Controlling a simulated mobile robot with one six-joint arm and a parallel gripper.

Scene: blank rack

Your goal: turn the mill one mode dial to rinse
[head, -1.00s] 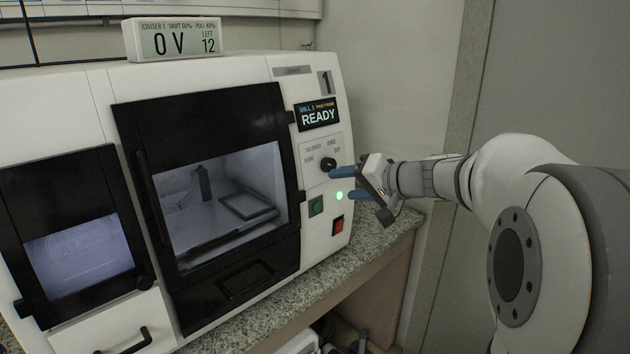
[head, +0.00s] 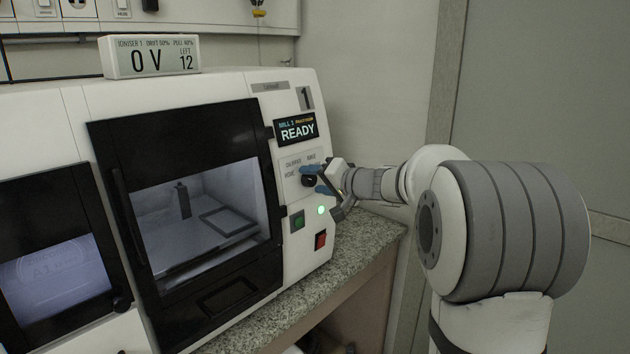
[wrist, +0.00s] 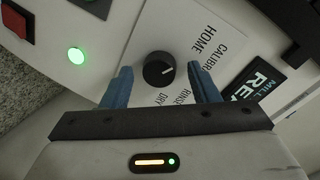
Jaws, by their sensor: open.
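The mode dial (wrist: 158,70) is a round black knob with a white pointer mark on the front panel of mill 1 (head: 262,88). In the wrist view the mark points right; which label it meets is unclear. HOME, CALIBRATE, RINSE and DRY labels are printed around it, some partly cut off or covered. The dial also shows in the head view (head: 308,181), partly hidden by my fingers. My gripper (wrist: 160,78) is open, with one blue finger on each side of the dial and visible gaps between. It also shows in the head view (head: 317,180).
Below the dial are a lit green lamp (head: 320,210), a green button (head: 298,221) and a red button (head: 320,240). A READY screen (head: 296,129) sits above. An ioniser display (head: 150,56) stands on top. The granite counter (head: 362,238) is clear at the right.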

